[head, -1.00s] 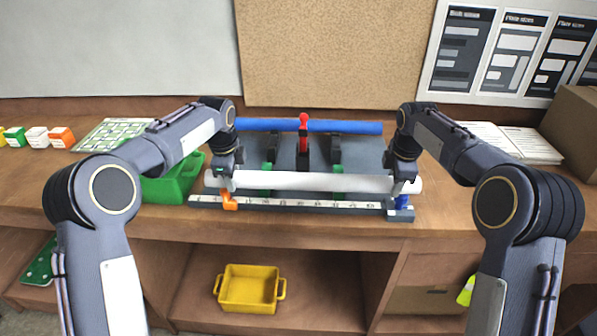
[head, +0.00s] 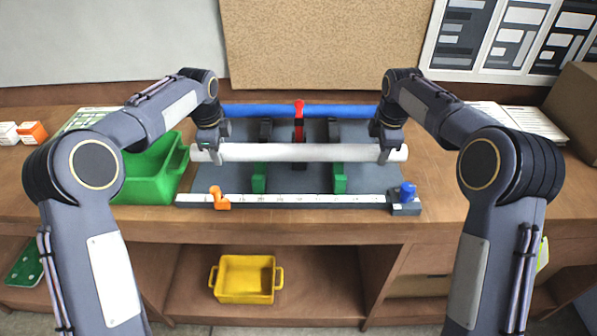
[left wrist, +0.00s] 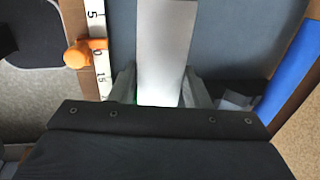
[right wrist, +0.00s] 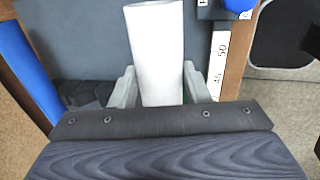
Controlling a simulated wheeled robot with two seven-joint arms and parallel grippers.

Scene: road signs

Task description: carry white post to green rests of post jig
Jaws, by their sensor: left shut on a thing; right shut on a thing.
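The white post (head: 300,152) is level and runs left to right across the post jig (head: 215,178) in the head view. My left gripper (head: 213,152) is shut on its left end, and my right gripper (head: 386,150) is shut on its right end. The post also shows between the fingers in the left wrist view (left wrist: 165,50) and the right wrist view (right wrist: 158,50). The green rests (head: 259,178) (head: 339,178) stand on the jig, with their tops at or just below the post; I cannot tell whether they touch.
A blue post (head: 345,111) lies at the jig's back near a red clamp (head: 299,108). The ruler (head: 300,199) at the front carries an orange stop (head: 219,198) and a blue knob (head: 407,191). A green bin (head: 150,175) stands left. A yellow bin (head: 245,278) sits below.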

